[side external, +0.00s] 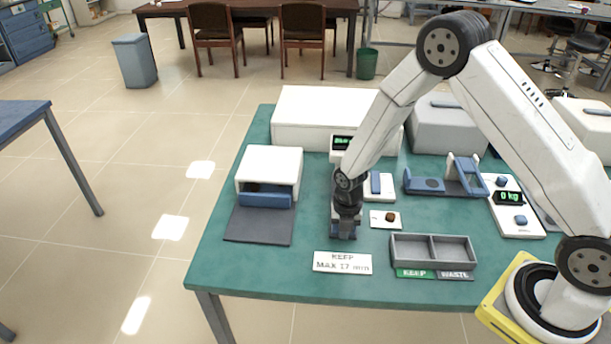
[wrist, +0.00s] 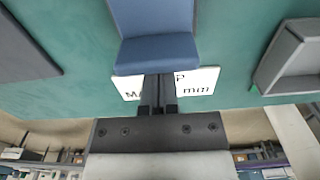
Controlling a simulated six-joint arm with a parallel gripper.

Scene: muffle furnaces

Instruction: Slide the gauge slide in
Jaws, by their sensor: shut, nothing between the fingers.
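My gripper (side external: 346,218) points down at the front middle of the green bench, its fingers shut and empty.
A sign (side external: 342,262) lies in front of my gripper. A grey two-part tray (side external: 432,248), a small brown sample (side external: 390,216) and a blue stand (side external: 425,185) are to the right.

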